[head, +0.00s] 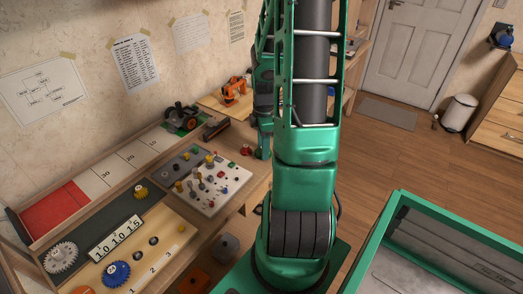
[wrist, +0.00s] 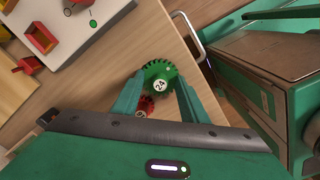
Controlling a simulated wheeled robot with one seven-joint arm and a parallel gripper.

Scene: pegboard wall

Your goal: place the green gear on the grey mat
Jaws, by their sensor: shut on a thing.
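The green gear (wrist: 160,72), with a white hub marked 24, sits between the fingertips of my gripper (wrist: 159,84) in the wrist view. The gripper is shut on it. In the head view my arm hides most of the gripper and the green gear. My gripper is well to the right of this strip, by the bench's far right end. A red gear (wrist: 146,106) shows just below the green gear in the wrist view.
A pale board (head: 208,204) with several pegs and small parts lies mid-bench. A white gear (head: 61,257) and a blue gear (head: 116,273) are at the front left. A dark wheeled object (head: 182,118) stands near the wall. Another grey mat (head: 388,112) lies on the floor by the door.

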